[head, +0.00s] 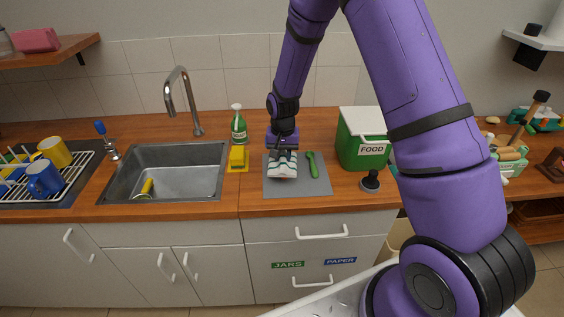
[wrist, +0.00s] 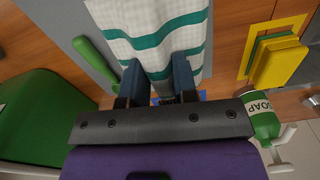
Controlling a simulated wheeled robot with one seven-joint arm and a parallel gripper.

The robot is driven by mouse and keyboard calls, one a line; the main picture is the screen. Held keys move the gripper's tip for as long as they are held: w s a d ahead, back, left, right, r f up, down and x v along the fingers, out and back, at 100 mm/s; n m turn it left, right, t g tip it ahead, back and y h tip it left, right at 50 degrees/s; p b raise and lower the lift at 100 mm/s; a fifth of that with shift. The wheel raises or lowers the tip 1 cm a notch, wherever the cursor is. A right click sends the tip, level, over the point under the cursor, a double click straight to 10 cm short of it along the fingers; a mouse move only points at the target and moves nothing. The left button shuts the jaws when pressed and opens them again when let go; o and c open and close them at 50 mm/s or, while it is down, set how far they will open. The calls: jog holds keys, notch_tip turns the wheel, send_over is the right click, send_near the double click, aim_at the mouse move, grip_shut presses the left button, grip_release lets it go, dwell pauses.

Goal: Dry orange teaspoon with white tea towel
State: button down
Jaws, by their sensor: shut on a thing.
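The white tea towel (head: 283,170) with green stripes is on the grey mat (head: 317,184), below my gripper (head: 281,155). In the wrist view, my gripper (wrist: 157,82) is shut on the near end of the towel (wrist: 152,18), which spreads away beyond the fingers. A green spoon (head: 312,165) lies on the mat just right of the towel. It also shows in the wrist view (wrist: 95,58), left of the towel. I see no orange teaspoon in either view; the towel could hide one, but I cannot tell.
A green FOOD bin (head: 362,152) and a black-based stopper-like thing (head: 371,181) stand right of the mat. A soap bottle (head: 239,127) and a yellow sponge (head: 238,158) are left of it. The sink (head: 165,170) holds a yellow item (head: 146,188). Bare counter lies in front of the mat.

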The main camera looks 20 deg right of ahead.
jog(key=shift+r, duration=2.65)
